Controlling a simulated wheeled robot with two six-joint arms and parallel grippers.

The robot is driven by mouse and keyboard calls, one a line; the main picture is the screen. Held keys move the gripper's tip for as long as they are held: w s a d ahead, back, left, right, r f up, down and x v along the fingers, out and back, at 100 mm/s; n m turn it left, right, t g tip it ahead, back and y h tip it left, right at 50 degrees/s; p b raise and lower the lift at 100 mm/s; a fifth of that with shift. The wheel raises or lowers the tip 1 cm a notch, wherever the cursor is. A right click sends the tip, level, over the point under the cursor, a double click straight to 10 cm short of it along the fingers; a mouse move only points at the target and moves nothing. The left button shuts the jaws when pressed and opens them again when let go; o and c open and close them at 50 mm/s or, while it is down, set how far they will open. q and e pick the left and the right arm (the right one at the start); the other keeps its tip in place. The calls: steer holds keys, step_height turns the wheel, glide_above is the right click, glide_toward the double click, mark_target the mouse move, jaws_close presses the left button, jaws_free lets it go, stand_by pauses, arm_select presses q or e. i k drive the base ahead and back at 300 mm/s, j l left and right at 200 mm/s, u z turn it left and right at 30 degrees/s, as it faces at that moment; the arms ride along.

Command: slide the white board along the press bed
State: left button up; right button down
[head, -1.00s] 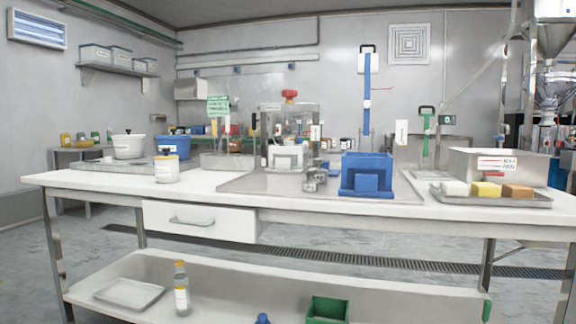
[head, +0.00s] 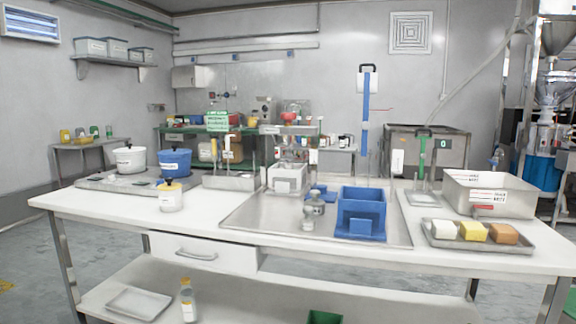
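Neither of my grippers is in view. I cannot clearly make out a flat white board. A white box-like piece (head: 286,179) stands on the broad metal plate (head: 245,212) in the middle of the table; I cannot tell whether it is part of a press. Behind it is a frame with a red knob (head: 289,117), partly hidden. A blue open-topped box (head: 361,212) stands on the plate to the right, with a small metal fitting (head: 314,210) to its left.
The white table (head: 110,208) also holds a yellow-lidded jar (head: 171,196), a white pot (head: 129,159) and a blue pot (head: 174,162) at left. At right are a metal bin (head: 490,197) and a tray (head: 450,243) with coloured blocks. The table's front strip is mostly clear.

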mark_target(282, 188)
steer(key=i+j, duration=0.85)
steer(key=j+u, duration=0.05)
steer(key=j, duration=0.05)
